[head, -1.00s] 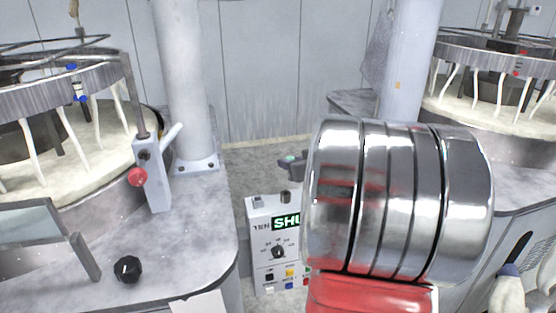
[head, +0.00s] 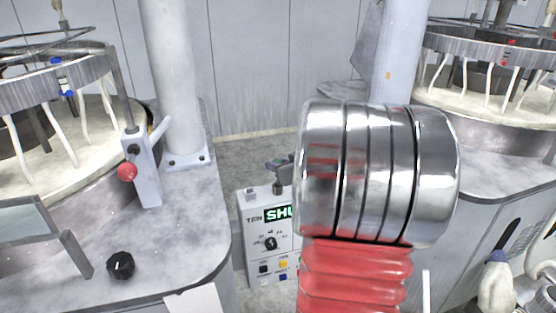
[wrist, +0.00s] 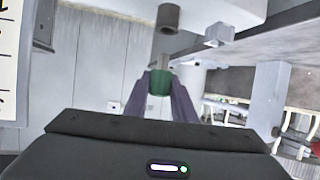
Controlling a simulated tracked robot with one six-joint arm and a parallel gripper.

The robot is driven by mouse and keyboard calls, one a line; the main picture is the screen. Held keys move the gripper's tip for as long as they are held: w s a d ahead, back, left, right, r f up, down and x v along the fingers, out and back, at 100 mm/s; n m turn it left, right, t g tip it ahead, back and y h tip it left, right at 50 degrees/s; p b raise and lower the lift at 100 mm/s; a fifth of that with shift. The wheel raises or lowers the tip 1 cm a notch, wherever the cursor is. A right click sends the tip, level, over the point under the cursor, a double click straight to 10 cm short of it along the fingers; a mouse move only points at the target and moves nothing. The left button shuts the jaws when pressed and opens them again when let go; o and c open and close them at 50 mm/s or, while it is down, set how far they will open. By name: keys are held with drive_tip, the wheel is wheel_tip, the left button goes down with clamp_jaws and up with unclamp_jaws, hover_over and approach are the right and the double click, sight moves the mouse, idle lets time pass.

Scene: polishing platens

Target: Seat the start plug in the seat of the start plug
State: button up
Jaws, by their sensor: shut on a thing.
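The start plug (wrist: 160,83) is a green piece between the purple-grey fingers of my gripper (wrist: 160,92) in the wrist view. My gripper is shut on it. In the head view my gripper (head: 281,164) shows small above the control box, partly hidden by my arm; the plug is hard to make out there. A short dark grey cylinder, which looks like the seat of the start plug (head: 278,188), stands on top of the control box. It also shows in the wrist view (wrist: 168,17), apart from the plug.
The control box (head: 254,243) has a lit green display, a knob and coloured buttons; my arm hides its right side. A pale block (wrist: 218,34) stands near the cylinder. Grey machine tables (head: 190,235) flank the box, the left one with a red-knobbed post (head: 145,170).

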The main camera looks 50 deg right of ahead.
drive_tip(key=shift+f, duration=1.05)
drive_tip(key=shift+f, duration=1.7)
idle(1.3)
drive_tip(key=o, duration=1.2)
drive_tip(key=shift+c, duration=0.2)
drive_tip(key=shift+s, duration=0.1)
drive_tip(key=v, duration=1.3)
drive_tip(key=shift+s, duration=0.3)
drive_tip(key=shift+w+a+r, duration=0.1)
drive_tip(key=shift+a+r, duration=0.05)
